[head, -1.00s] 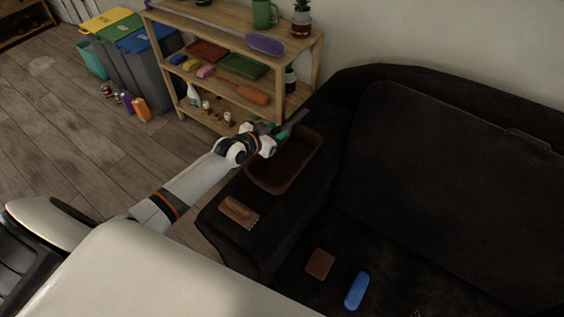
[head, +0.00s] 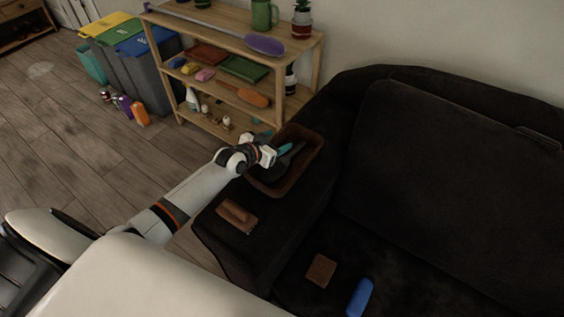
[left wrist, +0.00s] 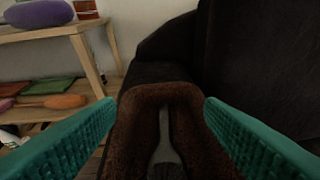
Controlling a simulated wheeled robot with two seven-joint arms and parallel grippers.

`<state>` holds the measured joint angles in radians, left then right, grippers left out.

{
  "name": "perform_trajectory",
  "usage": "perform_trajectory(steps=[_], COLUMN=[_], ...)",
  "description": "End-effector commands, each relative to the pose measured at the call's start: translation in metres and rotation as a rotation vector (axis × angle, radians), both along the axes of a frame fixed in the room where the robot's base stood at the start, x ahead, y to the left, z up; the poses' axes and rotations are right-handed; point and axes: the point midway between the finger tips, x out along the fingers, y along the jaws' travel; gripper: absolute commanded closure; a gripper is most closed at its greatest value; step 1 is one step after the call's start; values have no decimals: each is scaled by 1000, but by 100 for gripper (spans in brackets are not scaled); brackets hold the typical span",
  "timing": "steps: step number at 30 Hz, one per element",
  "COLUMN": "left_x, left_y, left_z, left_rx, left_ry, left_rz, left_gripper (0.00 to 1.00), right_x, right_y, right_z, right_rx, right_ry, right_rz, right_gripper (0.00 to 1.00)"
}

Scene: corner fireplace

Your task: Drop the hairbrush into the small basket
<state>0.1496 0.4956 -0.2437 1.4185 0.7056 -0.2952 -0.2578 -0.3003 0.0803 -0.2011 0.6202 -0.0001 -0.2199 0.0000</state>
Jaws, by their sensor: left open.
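The small brown basket (head: 310,163) stands on the dark sofa's armrest. A dark grey hairbrush (head: 286,165) lies inside it. In the left wrist view the hairbrush (left wrist: 165,150) shows inside the basket (left wrist: 128,103), with its thin handle toward the far wall and its wider head at the lower edge, partly cut off. My left gripper (head: 284,149) is over the basket. Its green fingers (left wrist: 160,135) are spread wide, with the brush apart from both of them. My right gripper is not in view.
A wooden shelf (head: 220,22) with a purple oval item, trays and an orange item stands behind the basket. A brown item (head: 238,212) lies on the armrest. A brown square (head: 320,268) and a blue item (head: 360,296) lie on the seat. Bins (head: 140,60) stand back left.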

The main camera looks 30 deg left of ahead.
Motion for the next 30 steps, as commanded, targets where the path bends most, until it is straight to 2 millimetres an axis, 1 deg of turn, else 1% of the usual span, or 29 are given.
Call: perform_trajectory(steps=[5, 8, 15, 21, 25, 30], left_x=[-4, -15, -62, -94, -105, -109], left_y=[1, 4, 12, 19, 21, 22], left_z=[1, 6, 25, 38, 43, 46], left_rx=[1, 0, 1, 1, 0, 0], left_ry=[1, 2, 3, 3, 2, 0], left_rz=[0, 0, -1, -1, 0, 0], left_gripper=[37, 37, 37, 37, 37, 37], right_x=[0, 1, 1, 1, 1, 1], right_y=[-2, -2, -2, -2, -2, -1], right_z=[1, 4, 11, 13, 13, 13], right_rx=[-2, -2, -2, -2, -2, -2], right_ry=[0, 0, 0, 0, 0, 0], right_rz=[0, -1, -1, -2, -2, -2], right_gripper=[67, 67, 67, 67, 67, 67])
